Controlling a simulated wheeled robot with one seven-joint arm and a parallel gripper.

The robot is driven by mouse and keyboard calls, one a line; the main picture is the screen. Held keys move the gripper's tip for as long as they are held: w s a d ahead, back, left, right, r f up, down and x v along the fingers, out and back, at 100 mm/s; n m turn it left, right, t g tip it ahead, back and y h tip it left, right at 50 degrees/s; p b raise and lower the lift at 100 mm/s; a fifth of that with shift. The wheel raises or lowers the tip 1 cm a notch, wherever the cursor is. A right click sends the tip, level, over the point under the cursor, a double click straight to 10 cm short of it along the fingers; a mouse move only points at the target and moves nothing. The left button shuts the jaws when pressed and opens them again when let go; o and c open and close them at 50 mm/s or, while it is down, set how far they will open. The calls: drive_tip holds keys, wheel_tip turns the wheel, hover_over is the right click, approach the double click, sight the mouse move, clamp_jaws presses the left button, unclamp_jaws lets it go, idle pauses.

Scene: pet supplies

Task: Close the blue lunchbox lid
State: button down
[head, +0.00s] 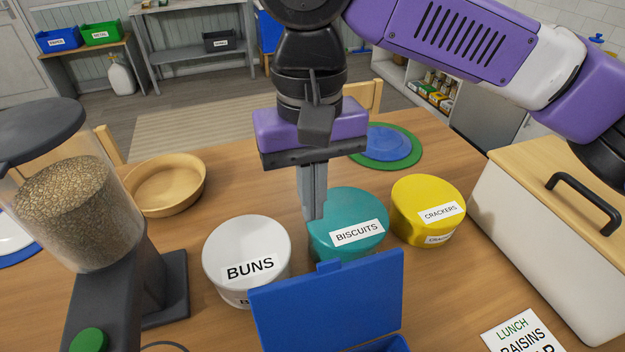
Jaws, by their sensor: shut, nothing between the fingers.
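The blue lunchbox (385,345) is at the bottom of the head view, and only a small part of its body shows. Its blue lid (328,303) stands raised and open, with a small tab on its top edge. My gripper (313,215) points down behind the lid, above and apart from it in the picture. Its fingers are shut with nothing between them, in front of the left side of the teal biscuits tin. The inside of the lunchbox is mostly out of view.
Behind the lid stand a white buns tin (245,245), a teal biscuits tin (350,215) and a yellow crackers tin (427,205). A food dispenser (90,210) is at left, a wooden bowl (165,183) behind it. A white bin (540,240) and a lunch card (522,335) are at right.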

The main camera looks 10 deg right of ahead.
drive_tip(key=s+f, duration=0.1)
drive_tip(key=s+f+p, duration=0.1)
drive_tip(key=s+f, duration=0.2)
drive_tip(key=shift+d+p, duration=0.3)
drive_tip(key=shift+p, duration=0.1)
drive_tip(key=shift+r, duration=0.1)
